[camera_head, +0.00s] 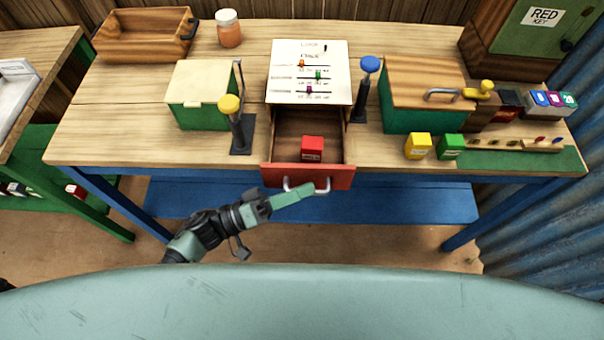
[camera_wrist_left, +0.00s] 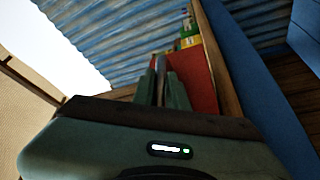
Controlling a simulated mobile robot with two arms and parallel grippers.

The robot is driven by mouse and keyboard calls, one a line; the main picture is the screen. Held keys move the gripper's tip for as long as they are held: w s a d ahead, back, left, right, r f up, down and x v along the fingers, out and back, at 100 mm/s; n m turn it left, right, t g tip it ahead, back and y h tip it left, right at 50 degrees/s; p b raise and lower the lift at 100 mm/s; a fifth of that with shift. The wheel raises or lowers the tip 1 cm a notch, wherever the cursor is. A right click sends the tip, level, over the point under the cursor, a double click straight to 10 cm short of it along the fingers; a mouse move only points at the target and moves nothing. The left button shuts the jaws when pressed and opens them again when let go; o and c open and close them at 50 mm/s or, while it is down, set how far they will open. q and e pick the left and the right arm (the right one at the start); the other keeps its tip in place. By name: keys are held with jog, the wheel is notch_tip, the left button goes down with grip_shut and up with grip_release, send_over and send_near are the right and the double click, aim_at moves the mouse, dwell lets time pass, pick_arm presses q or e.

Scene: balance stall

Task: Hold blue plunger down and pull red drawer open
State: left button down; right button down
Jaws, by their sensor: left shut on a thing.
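The red drawer (camera_head: 341,177) is pulled out from under the white panel on the table, and a red block (camera_head: 312,148) lies inside it. My left gripper (camera_head: 305,189) is at the drawer's front and shut on its pale handle (camera_head: 322,188). In the left wrist view the fingers (camera_wrist_left: 163,88) close around the handle beside the red drawer front (camera_wrist_left: 198,85). The blue plunger (camera_head: 370,64) stands upright on its dark post to the right of the drawer, with nothing touching it. My right gripper is in neither view.
A yellow plunger (camera_head: 230,104) stands left of the drawer, near a green box with a cream lid (camera_head: 201,81). A wood-lidded green box (camera_head: 425,75) is right of the blue plunger. Yellow (camera_head: 418,146) and green (camera_head: 450,147) blocks sit near the front edge.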

pick_arm(q)
jog(key=shift+w+r, duration=0.1)
jog(key=shift+w, duration=0.05)
jog(key=c, duration=1.7)
grip_release()
jog(key=shift+a, duration=0.15)
jog(key=shift+s+a+f, duration=0.2)
jog(key=shift+a+f, duration=0.05)
jog(key=shift+a, duration=0.05)
jog(key=b+v, duration=0.2)
jog(key=v, duration=0.5)
jog(key=shift+r, duration=0.15)
